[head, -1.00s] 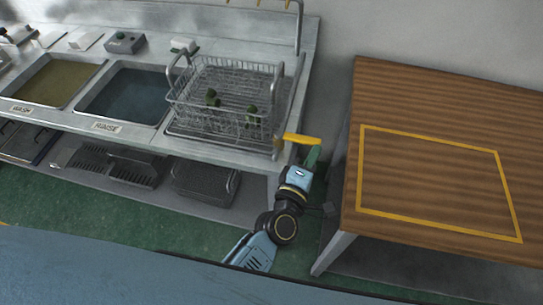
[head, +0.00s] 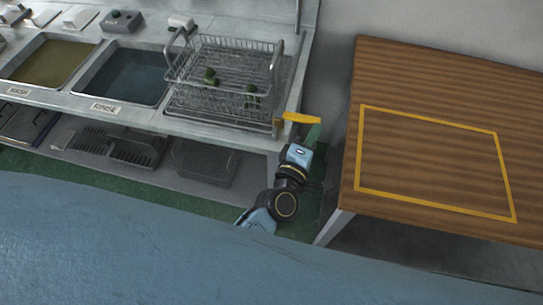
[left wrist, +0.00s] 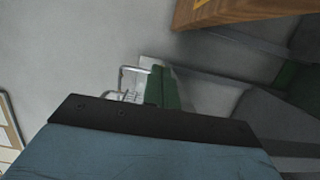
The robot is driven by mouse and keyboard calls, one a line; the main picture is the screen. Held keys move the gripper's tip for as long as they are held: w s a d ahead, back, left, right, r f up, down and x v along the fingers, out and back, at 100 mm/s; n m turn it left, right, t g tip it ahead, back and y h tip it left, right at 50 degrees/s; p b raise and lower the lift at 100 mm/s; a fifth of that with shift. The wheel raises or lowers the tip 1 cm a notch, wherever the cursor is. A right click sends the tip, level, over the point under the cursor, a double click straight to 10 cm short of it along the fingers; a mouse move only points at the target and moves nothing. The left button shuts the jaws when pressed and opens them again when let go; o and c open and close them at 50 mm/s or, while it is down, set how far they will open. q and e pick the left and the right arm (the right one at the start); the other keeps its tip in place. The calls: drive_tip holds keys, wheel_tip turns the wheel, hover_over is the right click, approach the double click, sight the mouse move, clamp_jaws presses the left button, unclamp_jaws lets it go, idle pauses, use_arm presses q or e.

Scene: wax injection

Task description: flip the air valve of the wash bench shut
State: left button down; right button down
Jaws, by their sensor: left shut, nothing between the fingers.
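The air valve's yellow lever (head: 301,118) sticks out to the right from a small brass-coloured fitting at the front right corner of the wash bench (head: 225,136). It lies nearly level in the head view. My left gripper (head: 313,135) has green fingers and is shut and empty. It is just below the lever in the picture, very close to it; I cannot tell whether they touch. In the left wrist view, the green fingers (left wrist: 165,88) show past a dark edge, and the lever is not visible. My right gripper is not in view.
A wire basket (head: 222,103) with green pieces stands at the bench's right end, beside the rinse basin (head: 124,80) and wash basin (head: 45,60). A wooden table (head: 430,75) with a yellow outline stands right, across a narrow gap. Dark trays lie on the lower shelf.

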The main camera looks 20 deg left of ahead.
use_arm(q)
drive_tip(key=v, duration=1.3)
drive_tip(key=shift+f, duration=0.1)
drive_tip(key=s+a+f+m+g, duration=0.2)
drive_tip(key=f+m+g, duration=0.1)
drive_tip(key=f, duration=0.5)
drive_tip(key=s+a+f+m+g, duration=0.1)
drive_tip(key=s+f+m+g, duration=0.2)
drive_tip(key=f, duration=0.6)
drive_tip(key=s+a+f+m+g, duration=0.2)
drive_tip(key=f+m, duration=0.2)
drive_tip(key=f, duration=0.4)
drive_tip(key=s+a+f+m+g+y, duration=0.2)
drive_tip(key=s+a+f+m+g, duration=0.2)
drive_tip(key=s+a+f, duration=0.4)
drive_tip(key=s+a+f+m+g+y, duration=0.2)
drive_tip(key=s+a+f, duration=0.6)
drive_tip(key=s, duration=0.5)
drive_tip(key=m+g, duration=0.1)
drive_tip(key=g, duration=0.1)
drive_tip(key=shift+f+m+g, duration=0.3)
drive_tip(key=shift+m, duration=0.1)
drive_tip(key=shift+a, duration=0.1)
